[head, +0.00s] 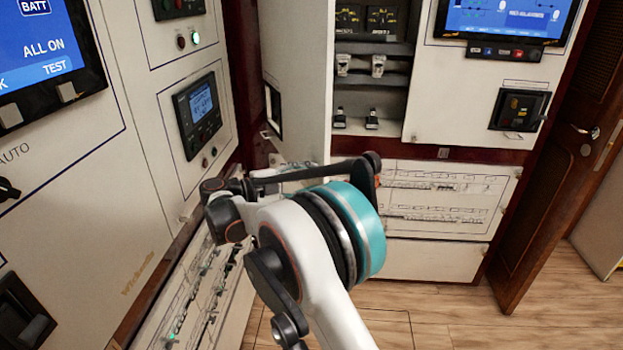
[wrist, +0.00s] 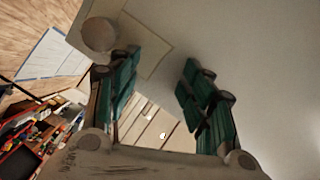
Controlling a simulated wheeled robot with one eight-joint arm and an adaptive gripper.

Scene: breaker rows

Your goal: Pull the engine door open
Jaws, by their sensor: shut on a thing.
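The engine door (head: 300,75) is the white panel in the upper middle of the head view. It stands swung out from the cabinet, with a dark-framed latch opening (head: 273,105) on its face. To its right the open compartment (head: 372,85) shows gauges and several levers. My gripper (wrist: 160,70) shows in the wrist view, its two teal-padded fingers set apart with a pale panel between and beyond them. It is shut on the engine door, though the exact contact is unclear. In the head view my arm hides the fingers and the door's lower part.
A white control wall (head: 145,220) with screens and switches runs close along the left. Lower white panels (head: 440,200) line the back. A brown louvred door (head: 555,170) stands at the right. Wooden floor (head: 450,315) is clear at the front right.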

